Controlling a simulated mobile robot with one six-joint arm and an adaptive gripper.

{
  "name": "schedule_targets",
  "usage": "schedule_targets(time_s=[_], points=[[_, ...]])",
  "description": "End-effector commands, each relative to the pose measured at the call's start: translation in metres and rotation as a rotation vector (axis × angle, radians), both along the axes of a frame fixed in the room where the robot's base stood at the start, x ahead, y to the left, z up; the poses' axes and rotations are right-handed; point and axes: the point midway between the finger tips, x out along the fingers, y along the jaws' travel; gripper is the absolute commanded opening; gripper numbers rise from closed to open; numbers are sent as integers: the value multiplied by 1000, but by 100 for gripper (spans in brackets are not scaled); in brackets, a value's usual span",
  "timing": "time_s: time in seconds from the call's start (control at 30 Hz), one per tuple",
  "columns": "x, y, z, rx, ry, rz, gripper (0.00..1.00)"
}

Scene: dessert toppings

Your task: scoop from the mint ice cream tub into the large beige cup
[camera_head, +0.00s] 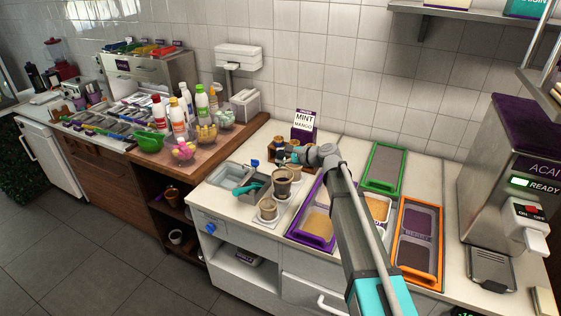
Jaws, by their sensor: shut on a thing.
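My gripper (285,157) reaches left from the arm, above the cups and in front of the sign. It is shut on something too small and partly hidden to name. A beige cup (282,188) with a dark inside stands just below the gripper; it looks the largest of the cups here. A smaller beige cup (268,209) stands in front of it, and another (295,172) is partly hidden behind. A sign (304,125) reading "MINT MANGO" stands behind the gripper. I cannot tell which tub holds the mint ice cream.
Purple-framed (298,235), green-framed (375,187) and orange-framed (437,250) tubs lie right of the cups. My arm crosses the purple one. A teal tool (246,188) lies at the metal basin (229,177). An acai machine (495,190) stands at right; bottles (177,115) at left.

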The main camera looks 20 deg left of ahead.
Motion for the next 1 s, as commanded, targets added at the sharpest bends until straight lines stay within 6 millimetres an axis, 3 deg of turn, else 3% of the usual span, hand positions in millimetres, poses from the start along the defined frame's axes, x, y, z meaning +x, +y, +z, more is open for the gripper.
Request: schedule_targets(time_s=[1.0], points=[[6,-1,-10,521,249,-535,0]])
